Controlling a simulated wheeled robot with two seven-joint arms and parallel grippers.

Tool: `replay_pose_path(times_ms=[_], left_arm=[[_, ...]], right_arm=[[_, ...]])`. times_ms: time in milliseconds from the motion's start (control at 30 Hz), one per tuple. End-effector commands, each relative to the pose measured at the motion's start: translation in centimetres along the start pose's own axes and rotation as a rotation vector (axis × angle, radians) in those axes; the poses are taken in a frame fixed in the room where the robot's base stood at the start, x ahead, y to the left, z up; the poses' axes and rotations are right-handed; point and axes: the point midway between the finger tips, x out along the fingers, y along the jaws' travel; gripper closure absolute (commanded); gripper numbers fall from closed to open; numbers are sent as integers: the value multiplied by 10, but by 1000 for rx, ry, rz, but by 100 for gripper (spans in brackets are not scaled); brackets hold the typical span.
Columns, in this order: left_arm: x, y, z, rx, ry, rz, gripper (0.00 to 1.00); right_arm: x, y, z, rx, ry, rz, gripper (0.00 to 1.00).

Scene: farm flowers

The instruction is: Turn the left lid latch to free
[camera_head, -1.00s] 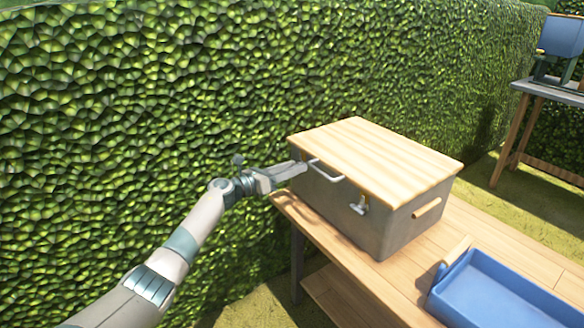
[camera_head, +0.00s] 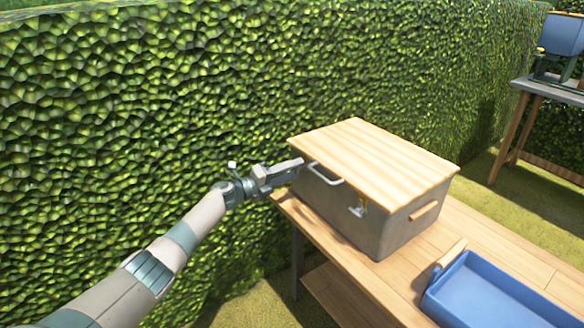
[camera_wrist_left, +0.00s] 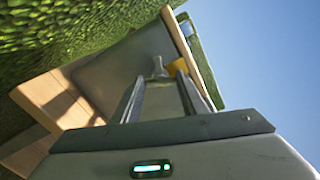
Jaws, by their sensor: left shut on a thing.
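A grey box (camera_head: 335,205) with a pale wooden lid (camera_head: 375,150) stands on a wooden table. My left gripper (camera_head: 299,163) is at the box's front left corner, just under the lid edge. In the left wrist view, the small grey left latch (camera_wrist_left: 158,66) shows between the tips of my left gripper (camera_wrist_left: 160,78), which is shut on it. A small yellow piece (camera_wrist_left: 177,67) is beside it. In the head view the gripper hides this latch. The right latch (camera_head: 357,211) is visible on the box front. My right gripper is not in view.
A wooden side handle (camera_head: 425,210) is on the box's right. A blue tray (camera_head: 500,295) is at the table's right. A hedge (camera_head: 150,110) stands behind.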

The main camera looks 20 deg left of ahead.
Motion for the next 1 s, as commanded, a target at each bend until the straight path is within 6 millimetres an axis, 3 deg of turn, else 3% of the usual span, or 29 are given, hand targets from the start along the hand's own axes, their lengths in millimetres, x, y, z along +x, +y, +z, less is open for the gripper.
replay_pose_path(times_ms=[100, 400, 1000], left_arm=[[0, 0, 0, -102, 1, 2, 83], [0, 2, -1, -299, 1, 3, 83], [0, 2, -2, -373, 1, 2, 83]], right_arm=[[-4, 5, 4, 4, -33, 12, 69], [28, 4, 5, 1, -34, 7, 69], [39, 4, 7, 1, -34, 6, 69]])
